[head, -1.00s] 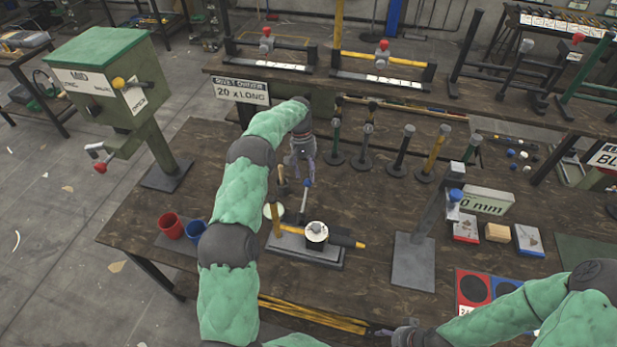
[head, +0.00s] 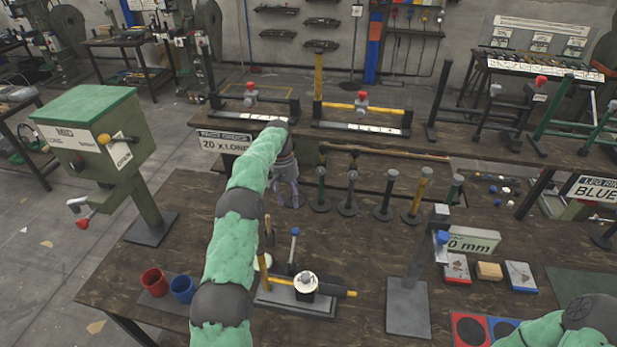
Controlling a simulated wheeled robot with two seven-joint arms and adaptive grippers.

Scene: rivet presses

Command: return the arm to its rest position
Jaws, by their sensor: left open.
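My left arm, in a green padded sleeve, reaches up from the bottom of the head view. My left gripper (head: 286,192) is open and empty. It points down over the workbench (head: 130,270), between the "20 x long" sign (head: 224,143) and the row of upright tools. My right arm shows only as a green-sleeved part at the lower right corner. Its gripper is outside the picture.
Below the left gripper stands a small press fixture (head: 297,298) with a yellow bar. A red cup (head: 154,282) and a blue cup (head: 182,288) stand left of my arm. Upright tools (head: 384,196) stand right of the gripper. A green press box (head: 90,130) stands at left.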

